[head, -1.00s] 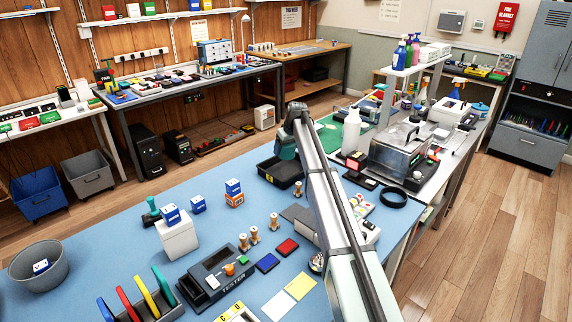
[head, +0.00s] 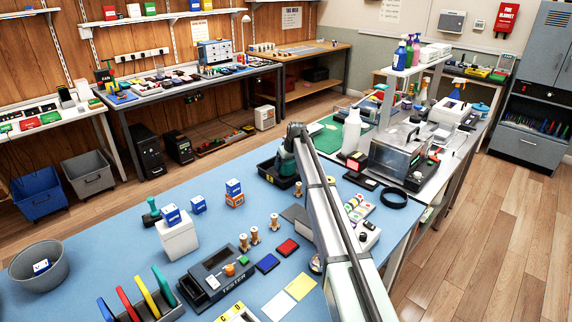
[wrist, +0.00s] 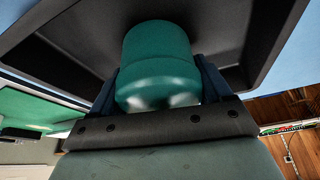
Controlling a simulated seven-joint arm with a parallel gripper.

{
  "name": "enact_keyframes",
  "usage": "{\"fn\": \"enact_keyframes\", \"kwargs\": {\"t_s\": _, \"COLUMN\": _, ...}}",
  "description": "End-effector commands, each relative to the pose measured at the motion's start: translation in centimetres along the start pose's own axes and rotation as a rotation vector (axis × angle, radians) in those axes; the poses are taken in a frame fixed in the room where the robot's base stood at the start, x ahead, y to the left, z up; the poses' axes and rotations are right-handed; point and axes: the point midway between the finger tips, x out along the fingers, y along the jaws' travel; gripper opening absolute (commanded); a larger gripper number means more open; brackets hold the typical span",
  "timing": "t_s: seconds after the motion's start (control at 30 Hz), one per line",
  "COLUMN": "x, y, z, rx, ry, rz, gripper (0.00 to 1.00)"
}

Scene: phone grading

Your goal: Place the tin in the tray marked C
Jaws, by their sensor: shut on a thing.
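The tin is a green, rounded cylinder (wrist: 158,60) in the wrist view. My gripper (wrist: 158,88) is shut on it, with a dark blue finger on either side. Behind the tin is the inside of a dark tray (wrist: 62,38), its walls around the tin's far end. In the head view my gripper (head: 286,172) is down at the black tray (head: 266,177) on the blue table. A small yellow label shows on the tray's front, but I cannot read its letter. The tin is not clear in the head view, and I cannot tell whether it touches the tray floor.
A tester (head: 218,270), wooden spools (head: 254,236), small boxes (head: 233,188), a white block (head: 178,238) and a grey bowl (head: 40,268) stand on the table. A black ring (head: 393,198) lies right of my arm. The table left of the tray is mostly clear.

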Motion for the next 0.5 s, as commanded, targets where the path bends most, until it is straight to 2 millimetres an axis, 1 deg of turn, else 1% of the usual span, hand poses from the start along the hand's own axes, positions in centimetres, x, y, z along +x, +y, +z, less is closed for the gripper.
{"fn": "enact_keyframes", "kwargs": {"t_s": 0.07, "x": 0.20, "y": 0.00, "z": 0.08, "rx": 0.000, "ry": 0.000, "rz": 0.000, "gripper": 0.45}}
{"fn": "enact_keyframes", "kwargs": {"t_s": 0.1, "x": 0.20, "y": 0.00, "z": 0.08, "rx": 0.000, "ry": 0.000, "rz": 0.000, "gripper": 0.81}}
{"fn": "enact_keyframes", "kwargs": {"t_s": 0.3, "x": 0.18, "y": 0.00, "z": 0.08, "rx": 0.000, "ry": 0.000, "rz": 0.000, "gripper": 1.00}}
{"fn": "enact_keyframes", "kwargs": {"t_s": 0.5, "x": 0.17, "y": 0.00, "z": 0.07, "rx": 0.000, "ry": 0.000, "rz": 0.000, "gripper": 1.00}}
